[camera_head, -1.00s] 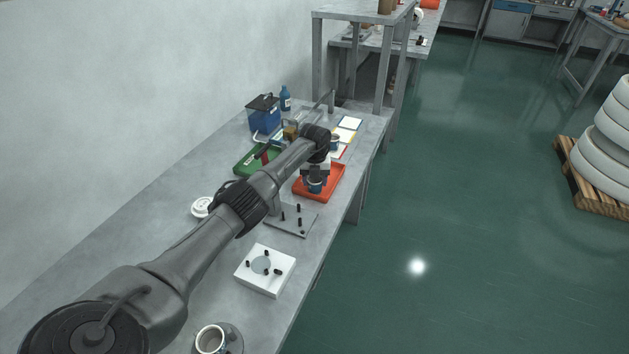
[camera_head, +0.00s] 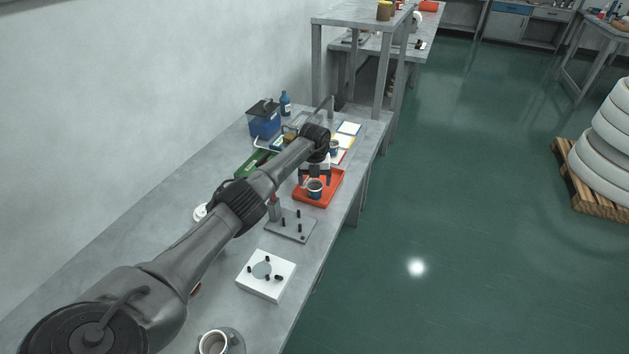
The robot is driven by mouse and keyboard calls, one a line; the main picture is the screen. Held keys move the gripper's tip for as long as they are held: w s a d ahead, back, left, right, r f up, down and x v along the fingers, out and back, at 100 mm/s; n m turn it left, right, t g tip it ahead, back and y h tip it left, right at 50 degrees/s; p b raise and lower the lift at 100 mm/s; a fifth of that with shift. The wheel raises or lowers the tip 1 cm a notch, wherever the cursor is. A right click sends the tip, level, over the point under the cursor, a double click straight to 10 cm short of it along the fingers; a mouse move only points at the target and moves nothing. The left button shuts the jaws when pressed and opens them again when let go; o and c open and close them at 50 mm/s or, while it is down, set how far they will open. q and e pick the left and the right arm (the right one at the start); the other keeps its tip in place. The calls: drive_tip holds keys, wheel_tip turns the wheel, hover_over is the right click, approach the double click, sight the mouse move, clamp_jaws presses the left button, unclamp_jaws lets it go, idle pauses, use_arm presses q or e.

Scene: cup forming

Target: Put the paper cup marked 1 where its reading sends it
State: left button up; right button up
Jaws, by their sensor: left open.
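A blue cup with a pale rim (camera_head: 315,188) stands in the orange-red tray (camera_head: 333,193) on the bench. My left gripper (camera_head: 315,178) is open just behind and above this cup. I cannot read a number on either cup. The green tray (camera_head: 246,164) is partly hidden behind my left arm. My right gripper is not in view.
A grey plate with black pegs (camera_head: 290,228) and a white block with black pegs (camera_head: 265,276) lie nearer on the bench. A grey cup-shaped part (camera_head: 213,343) stands at the front. A blue box (camera_head: 264,120) and bottle (camera_head: 285,104) stand at the back.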

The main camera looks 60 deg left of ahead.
use_arm(q)
wheel_tip(320, 180, up, 9)
drive_tip(key=p, duration=0.6)
drive_tip(key=shift+p, duration=0.3)
